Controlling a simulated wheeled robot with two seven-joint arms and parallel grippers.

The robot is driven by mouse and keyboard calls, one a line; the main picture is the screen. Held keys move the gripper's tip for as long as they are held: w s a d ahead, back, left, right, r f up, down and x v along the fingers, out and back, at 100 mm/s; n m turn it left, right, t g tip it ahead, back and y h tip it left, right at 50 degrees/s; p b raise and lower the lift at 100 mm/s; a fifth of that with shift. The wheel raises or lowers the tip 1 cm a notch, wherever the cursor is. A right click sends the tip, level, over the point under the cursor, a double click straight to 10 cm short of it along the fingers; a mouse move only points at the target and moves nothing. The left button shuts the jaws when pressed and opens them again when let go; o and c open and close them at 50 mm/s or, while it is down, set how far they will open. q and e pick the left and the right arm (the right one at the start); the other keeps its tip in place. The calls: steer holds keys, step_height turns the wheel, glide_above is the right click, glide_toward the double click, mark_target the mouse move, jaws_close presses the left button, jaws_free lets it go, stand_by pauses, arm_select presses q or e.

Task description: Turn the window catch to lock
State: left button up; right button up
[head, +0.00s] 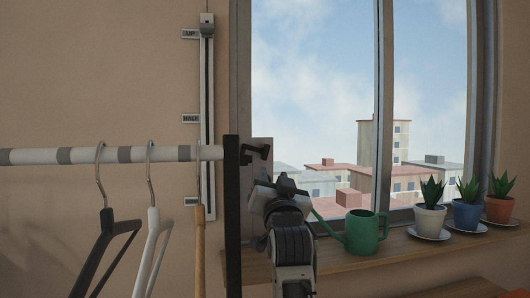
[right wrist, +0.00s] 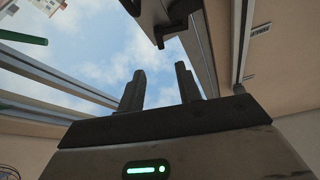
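The window catch (head: 257,152) is a small black handle on a plate at the lower left of the window frame. In the right wrist view the dark catch (right wrist: 168,28) shows at the top, beyond the fingertips. My right gripper (head: 284,181) is just below and to the right of the catch in the head view. In the right wrist view its two dark fingers (right wrist: 160,72) stand apart with nothing between them, and a gap shows between them and the catch. My left gripper is in neither view.
A green watering can (head: 362,233) stands on the sill (head: 390,246) right of my right arm. Several potted plants stand farther right, including a white pot (head: 430,220). A clothes rail (head: 75,155) with hangers is at the left, its black post (head: 232,215) close to my right arm.

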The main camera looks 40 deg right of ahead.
mark_target(266, 152)
steer(key=p+x, duration=0.2)
steer(key=x, duration=0.8)
steer(key=shift+w+d, duration=0.2)
steer(key=shift+w, duration=0.05)
steer(key=shift+x, duration=0.75)
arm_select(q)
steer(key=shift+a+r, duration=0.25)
arm_select(e)
jaws_close()
steer(key=n+y+p, duration=0.1)
steer(key=n+p, duration=0.1)
steer(key=n, duration=0.1)
steer(key=shift+r+t, duration=0.15)
steer(key=shift+t, duration=0.25)
steer(key=shift+d+n+y+p, duration=0.1)
steer(key=shift+n+y+p, duration=0.25)
steer(key=shift+n, duration=0.25)
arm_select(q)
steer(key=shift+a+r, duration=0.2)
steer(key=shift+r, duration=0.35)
arm_select(e)
steer(key=shift+f+n+t+y, duration=0.2)
steer(key=shift+n+t+y, duration=0.1)
steer(key=shift+n, duration=0.1)
